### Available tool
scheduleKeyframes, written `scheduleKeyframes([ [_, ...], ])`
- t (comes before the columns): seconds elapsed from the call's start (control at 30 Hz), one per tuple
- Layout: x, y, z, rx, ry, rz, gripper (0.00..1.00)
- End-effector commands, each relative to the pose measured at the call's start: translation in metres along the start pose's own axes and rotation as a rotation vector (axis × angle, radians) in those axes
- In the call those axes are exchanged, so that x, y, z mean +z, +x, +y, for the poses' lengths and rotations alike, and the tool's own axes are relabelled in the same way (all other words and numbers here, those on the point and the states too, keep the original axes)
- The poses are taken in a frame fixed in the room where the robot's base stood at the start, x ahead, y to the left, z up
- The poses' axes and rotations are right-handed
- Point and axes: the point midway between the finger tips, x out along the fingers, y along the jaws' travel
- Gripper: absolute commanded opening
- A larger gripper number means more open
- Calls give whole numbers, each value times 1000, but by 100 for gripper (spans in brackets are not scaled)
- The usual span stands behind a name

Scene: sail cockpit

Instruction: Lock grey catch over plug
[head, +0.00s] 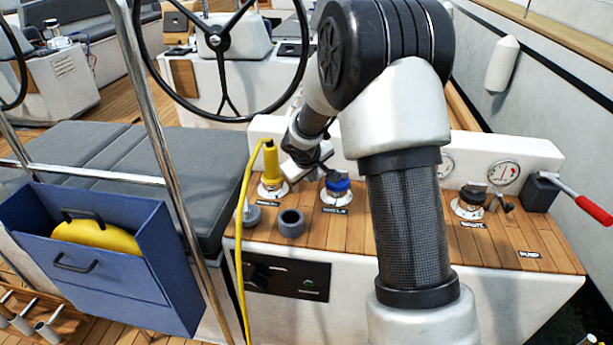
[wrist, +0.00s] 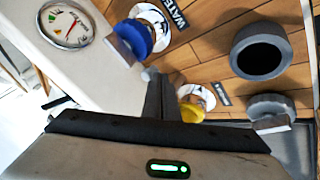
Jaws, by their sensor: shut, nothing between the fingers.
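The yellow plug (head: 271,160) stands upright in a round pale socket (head: 272,190) on the wooden console top, with its yellow cable running down the console's front. In the wrist view the plug (wrist: 193,109) shows partly, behind my fingers. My gripper (wrist: 161,92) is shut and empty, close beside the plug; in the head view my arm hides most of it. A small pale grey piece (wrist: 149,74) by my fingertips may be the grey catch. I cannot tell whether it lies over the plug or whether my fingers touch it.
A blue-capped water inlet (head: 337,187) stands right of the plug. A grey cup (head: 291,222) and a grey cap (head: 252,215) are in front. A gauge (head: 504,173) and a red-handled lever (head: 593,210) are at the right. A steel rail (head: 150,115) stands left.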

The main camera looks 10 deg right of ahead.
Motion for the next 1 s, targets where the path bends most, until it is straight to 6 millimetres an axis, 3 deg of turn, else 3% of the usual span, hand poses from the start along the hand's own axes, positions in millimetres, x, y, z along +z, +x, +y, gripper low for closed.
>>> scheduleKeyframes([
  [0.27, 0, 0, 0, -2, -3, 1, 0],
  [0.6, -1, 8, 15, -48, -93, 49, 0],
  [1.0, 0, 8, 14, -47, -94, 48, 0],
])
